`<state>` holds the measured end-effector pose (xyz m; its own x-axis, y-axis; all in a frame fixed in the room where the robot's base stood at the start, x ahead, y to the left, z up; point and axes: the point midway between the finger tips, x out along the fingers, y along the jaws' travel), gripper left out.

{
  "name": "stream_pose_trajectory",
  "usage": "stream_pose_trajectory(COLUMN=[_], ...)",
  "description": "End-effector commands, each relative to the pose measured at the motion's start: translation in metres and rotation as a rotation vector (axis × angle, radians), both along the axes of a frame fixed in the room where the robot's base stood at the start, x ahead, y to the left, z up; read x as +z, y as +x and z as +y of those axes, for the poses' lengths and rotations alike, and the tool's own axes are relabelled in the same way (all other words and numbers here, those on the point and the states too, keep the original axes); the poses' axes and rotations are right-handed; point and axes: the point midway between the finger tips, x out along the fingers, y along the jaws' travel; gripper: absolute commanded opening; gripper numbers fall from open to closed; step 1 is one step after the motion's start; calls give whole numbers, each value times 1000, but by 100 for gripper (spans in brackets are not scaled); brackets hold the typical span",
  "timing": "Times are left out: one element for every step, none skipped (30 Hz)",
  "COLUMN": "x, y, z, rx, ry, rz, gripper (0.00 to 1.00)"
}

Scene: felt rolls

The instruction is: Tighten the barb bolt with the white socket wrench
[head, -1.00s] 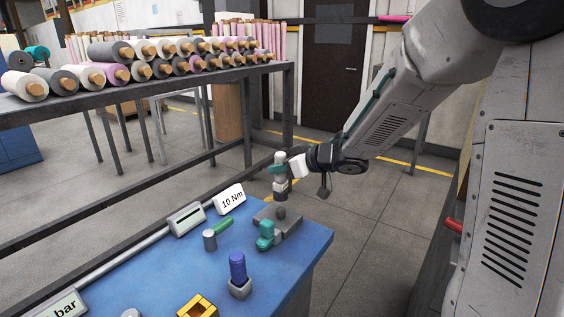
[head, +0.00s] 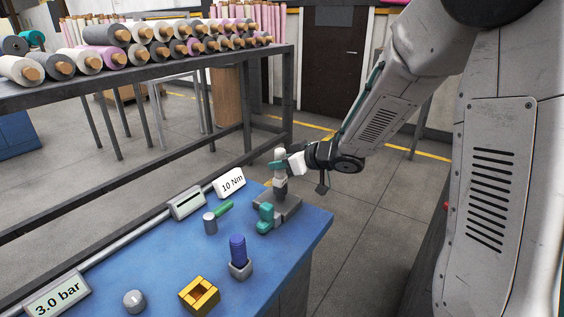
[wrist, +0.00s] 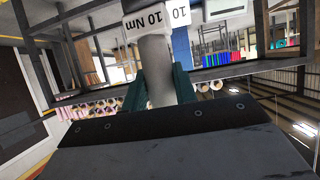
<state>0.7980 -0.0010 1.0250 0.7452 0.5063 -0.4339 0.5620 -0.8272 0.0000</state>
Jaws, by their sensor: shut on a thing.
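My gripper (head: 281,167) is shut on the white socket wrench (head: 280,154), a pale upright cylinder with a darker lower end. In the wrist view the teal fingers of my gripper (wrist: 158,88) close on both sides of the wrench's pale shaft (wrist: 157,65). The wrench stands over the grey block (head: 291,208) at the bench's far right corner, beside a teal part (head: 265,217). Its lower end meets the top of the block with no visible gap. The barb bolt is hidden beneath the wrench.
The blue bench (head: 170,259) also carries a grey cylinder with a green handle (head: 223,209), a blue cylinder (head: 238,249) in a grey holder, a yellow square frame (head: 212,291) and a short grey cylinder (head: 134,301).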

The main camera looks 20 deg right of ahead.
Motion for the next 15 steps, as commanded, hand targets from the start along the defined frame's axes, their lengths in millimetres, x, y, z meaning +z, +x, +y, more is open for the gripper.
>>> stream_pose_trajectory(x=[0, 0, 0, 0, 0, 0, 0, 0, 0, 0, 0, -1, -2, -2, -3], y=[0, 0, 0, 0, 0, 0, 0, 0, 0, 0, 0, 0, 0, 0, 0], z=[0, 0, 0, 0, 0, 0, 0, 0, 0, 0, 0, 0, 0, 0, 0], rx=[0, 0, 0, 0, 0, 0, 0, 0, 0, 0, 0, 0, 0, 0, 0], ry=[1, 1, 1, 1, 1, 1, 1, 1, 1, 0, 0, 0, 0, 1, 1], rz=[-1, -1, -1, -1, -1, -1, -1, -1, -1, 0, 0, 0, 0, -1, -1], gripper=[0, 0, 0, 0, 0, 0, 0, 0, 0, 0, 0, 0, 0, 0, 0])
